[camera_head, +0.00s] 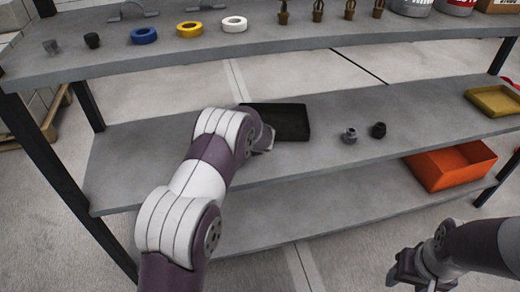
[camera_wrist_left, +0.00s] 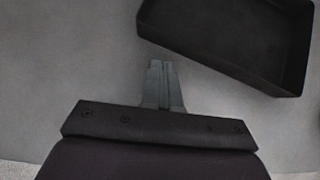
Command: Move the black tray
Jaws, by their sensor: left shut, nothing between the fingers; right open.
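The black tray (camera_head: 287,121) lies on the middle shelf (camera_head: 130,160), partly hidden behind my left arm in the head view. In the left wrist view the black tray (camera_wrist_left: 235,35) fills the upper right, its near wall running at a slant. My left gripper (camera_wrist_left: 158,68) is shut and empty, with its fingertips close to the tray's left near corner. I cannot tell whether they touch it. In the head view my left gripper is mostly hidden by its own wrist. My right gripper (camera_head: 408,270) is open and empty at the lower right, in front of the shelves and away from the tray.
Two small fittings, one grey (camera_head: 349,136) and one black (camera_head: 378,130), stand right of the tray. A yellow tray (camera_head: 494,101) lies at the shelf's right end. An orange bin (camera_head: 452,166) sits on the lower shelf. The upper shelf (camera_head: 260,45) holds tape rolls and overhangs behind.

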